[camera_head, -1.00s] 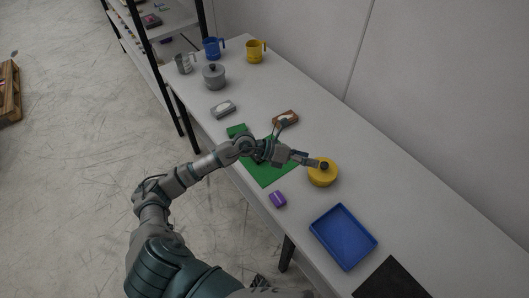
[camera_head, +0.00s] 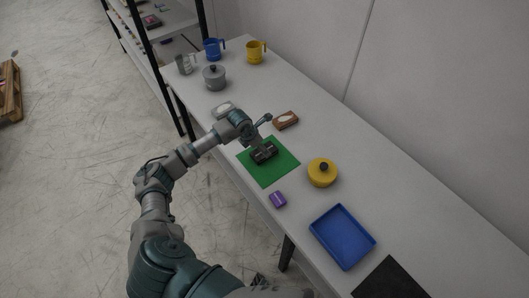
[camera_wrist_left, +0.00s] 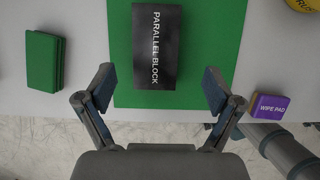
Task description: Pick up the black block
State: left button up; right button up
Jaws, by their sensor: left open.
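The black block (camera_wrist_left: 155,45), lettered "PARALLEL BLOCK", lies flat on a green mat (camera_wrist_left: 215,45) in the left wrist view. My left gripper (camera_wrist_left: 159,88) is open; its fingers stand apart on either side of the block's near end, with gaps on both sides. Most of the block extends beyond the fingertips in that picture. In the head view, the left gripper (camera_head: 260,147) points down over the green mat (camera_head: 275,174), and the dark block (camera_head: 266,155) is partly covered by it. My right gripper is not in view.
A purple wipe pad (camera_wrist_left: 268,107) lies near the mat, and green blocks (camera_wrist_left: 45,62) lie left of it in the wrist view. A yellow lidded pot (camera_head: 322,174), blue tray (camera_head: 343,237) and brown-framed item (camera_head: 286,120) surround the mat on the table.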

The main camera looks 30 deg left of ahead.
pick_arm(q)
jog(key=x, duration=0.4)
jog(key=p+x, duration=0.1)
jog(key=x, duration=0.1)
jog(key=shift+w+a+f, duration=0.1)
jog(key=shift+w+a, duration=0.05)
jog(key=shift+a, duration=0.15)
grip_shut()
jog(key=shift+w+r, duration=0.1)
jog(key=shift+r, duration=0.15)
